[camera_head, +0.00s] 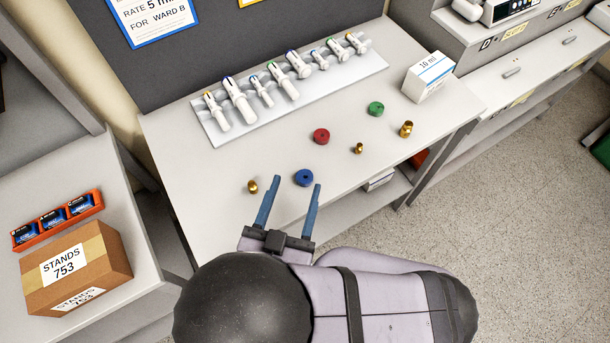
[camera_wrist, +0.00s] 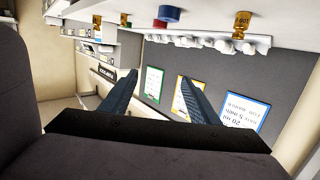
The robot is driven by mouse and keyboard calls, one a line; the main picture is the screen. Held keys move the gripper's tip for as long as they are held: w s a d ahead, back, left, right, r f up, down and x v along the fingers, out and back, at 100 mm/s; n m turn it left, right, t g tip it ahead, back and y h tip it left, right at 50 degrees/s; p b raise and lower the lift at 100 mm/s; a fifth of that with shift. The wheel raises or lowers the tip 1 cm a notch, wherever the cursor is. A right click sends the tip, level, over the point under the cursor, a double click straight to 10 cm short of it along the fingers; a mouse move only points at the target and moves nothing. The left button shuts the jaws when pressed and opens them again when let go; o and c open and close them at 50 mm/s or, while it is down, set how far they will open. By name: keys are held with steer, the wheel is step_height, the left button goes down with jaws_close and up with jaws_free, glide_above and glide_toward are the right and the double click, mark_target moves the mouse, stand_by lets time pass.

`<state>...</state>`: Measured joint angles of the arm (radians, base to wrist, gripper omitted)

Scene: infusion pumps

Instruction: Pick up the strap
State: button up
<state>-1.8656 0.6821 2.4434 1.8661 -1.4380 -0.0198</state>
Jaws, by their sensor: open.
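I do not see anything I can clearly make out as a strap in either view. My gripper (camera_head: 293,192) is open and empty at the near edge of the grey-white table. A blue disc (camera_head: 304,178) with a centre hole lies just beyond and between the fingertips, not gripped. In the wrist view my gripper (camera_wrist: 159,80) has its two blue fingers apart with nothing between them. The blue disc also shows at the top of the wrist view (camera_wrist: 169,13).
A red disc (camera_head: 321,136), a green disc (camera_head: 376,109) and brass pieces (camera_head: 406,129) lie on the table. A white rack (camera_head: 375,62) of clamp-like parts stands behind, a "10 ml" box (camera_head: 428,77) at right. A cardboard box (camera_head: 103,257) and orange tray (camera_head: 97,196) sit left.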

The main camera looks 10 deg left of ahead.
glide_toward(303, 185)
steer(key=w, duration=0.2)
steer(key=shift+w+f, duration=0.3)
steer(key=shift+w, duration=0.1)
steer(key=shift+w+p, duration=0.3)
steer(key=shift+w, duration=0.35)
steer(key=shift+w+f, duration=0.1)
steer(key=shift+w, duration=0.35)
steer(key=shift+w+p, duration=0.3)
steer(key=shift+p, duration=0.1)
steer(key=shift+w+f+p, duration=0.15)
steer(key=shift+w+p, duration=0.4)
steer(key=shift+w, duration=0.6)
steer(key=shift+w+f+p, duration=0.15)
steer(key=shift+w+p, duration=0.35)
steer(key=shift+w, duration=0.6)
steer(key=c, duration=1.1)
